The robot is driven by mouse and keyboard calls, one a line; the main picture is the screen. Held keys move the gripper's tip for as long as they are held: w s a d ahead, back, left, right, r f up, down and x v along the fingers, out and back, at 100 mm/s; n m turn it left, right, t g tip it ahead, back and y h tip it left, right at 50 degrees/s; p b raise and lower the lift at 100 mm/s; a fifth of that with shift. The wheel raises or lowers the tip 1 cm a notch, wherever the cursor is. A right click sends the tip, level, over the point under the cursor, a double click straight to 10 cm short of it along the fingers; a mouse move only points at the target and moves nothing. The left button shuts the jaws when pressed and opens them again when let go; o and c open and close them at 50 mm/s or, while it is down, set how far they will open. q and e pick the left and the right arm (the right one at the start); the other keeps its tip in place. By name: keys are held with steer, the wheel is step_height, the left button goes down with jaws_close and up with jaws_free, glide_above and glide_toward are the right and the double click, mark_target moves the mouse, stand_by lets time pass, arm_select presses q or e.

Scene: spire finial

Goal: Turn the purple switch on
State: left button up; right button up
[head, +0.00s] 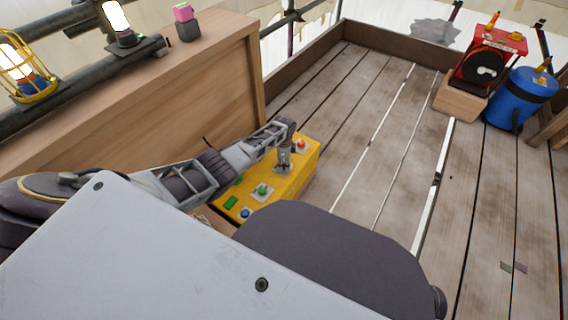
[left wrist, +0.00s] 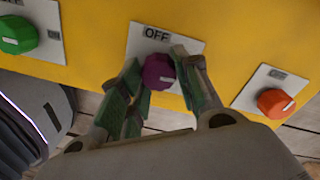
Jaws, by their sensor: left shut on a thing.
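The purple switch (left wrist: 158,72) is a round knob on a white plate on the yellow control box (left wrist: 240,30). The label above it reads OFF. In the left wrist view my left gripper (left wrist: 160,78) has its green-padded fingers on both sides of the knob, shut on it. In the head view the yellow box (head: 300,180) stands on the deck, and my left gripper (head: 284,158) reaches down onto its top and hides the purple switch there. My right gripper does not show.
A green knob (left wrist: 16,34) and an orange knob (left wrist: 274,103) flank the purple one. A wooden panel (head: 150,95) stands at the left. A red reel (head: 488,62) and a blue tank (head: 522,98) stand far right. The middle deck is clear.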

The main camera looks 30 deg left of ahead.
arm_select(q)
steer(key=shift+m, duration=0.6)
steer(key=o, duration=1)
steer(key=shift+r, duration=0.15)
step_height(320, 180, up, 12)
steer(key=shift+w, duration=0.25)
stand_by(0.6)
stand_by(0.6)
